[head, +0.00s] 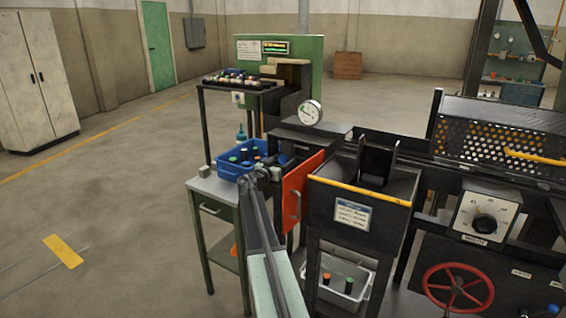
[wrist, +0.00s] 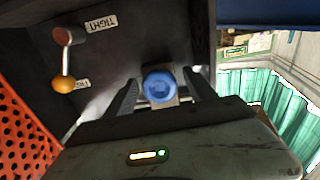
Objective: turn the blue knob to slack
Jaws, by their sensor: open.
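The blue knob (wrist: 159,86) is round and shows face-on near the middle of the wrist view. My gripper (wrist: 160,88) is open, with one dark finger to the left of the knob and one to the right. The knob appears between the fingertips or just beyond them; I cannot tell which. Both fingers look apart from it. In the head view my gripper (head: 268,168) is small and dark, beside the blue bin, and the blue knob cannot be made out there.
A lever with an orange ball (wrist: 64,84) is left of the knob, near a TIGHT label (wrist: 101,23) and a partly hidden label. A perforated orange panel (wrist: 22,135) is at lower left. The blue bin (head: 222,172) and open orange door (head: 297,195) flank my arm.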

